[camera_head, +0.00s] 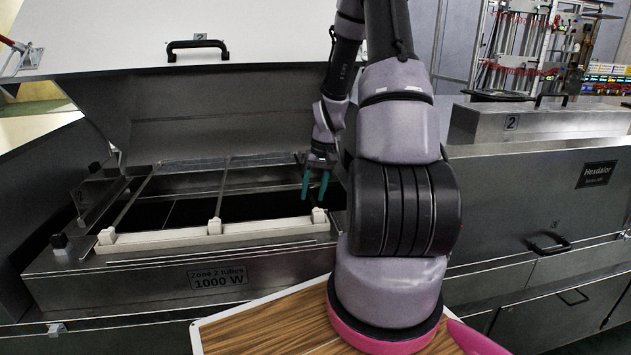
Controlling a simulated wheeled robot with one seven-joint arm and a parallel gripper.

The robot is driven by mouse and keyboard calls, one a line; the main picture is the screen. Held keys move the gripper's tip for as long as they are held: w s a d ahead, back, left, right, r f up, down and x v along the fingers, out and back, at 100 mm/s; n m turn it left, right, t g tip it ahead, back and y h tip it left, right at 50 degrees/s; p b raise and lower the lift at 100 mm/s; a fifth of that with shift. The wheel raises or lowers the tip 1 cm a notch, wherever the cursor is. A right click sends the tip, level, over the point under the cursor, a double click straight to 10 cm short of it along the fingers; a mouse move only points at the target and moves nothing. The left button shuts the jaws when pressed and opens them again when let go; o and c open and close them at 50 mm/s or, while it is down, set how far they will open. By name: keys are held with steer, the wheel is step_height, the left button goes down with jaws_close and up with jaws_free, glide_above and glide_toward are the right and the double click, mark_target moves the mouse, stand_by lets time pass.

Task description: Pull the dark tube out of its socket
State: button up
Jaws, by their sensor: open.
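A cream rail (265,227) with three sockets runs along the front of the open dryer bay. Thin tubes run back from the sockets. A dark tube (315,203) appears to run back from the right socket (318,215), partly hidden by my gripper. My gripper (315,190) points down over this tube, with its two teal fingers apart and nothing seen between them. Whether the fingers are level with the tube or above it, I cannot tell. The middle tube (220,192) looks lighter grey.
The raised lid (240,105) stands behind the bay. A closed metal housing (540,180) stands to the right. A wood-patterned board (265,325) lies in front. My arm hides the bay's right end.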

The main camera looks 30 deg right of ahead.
steer(key=shift+a+f, duration=0.2)
steer(key=shift+f, duration=0.95)
jaws_close()
stand_by(0.9)
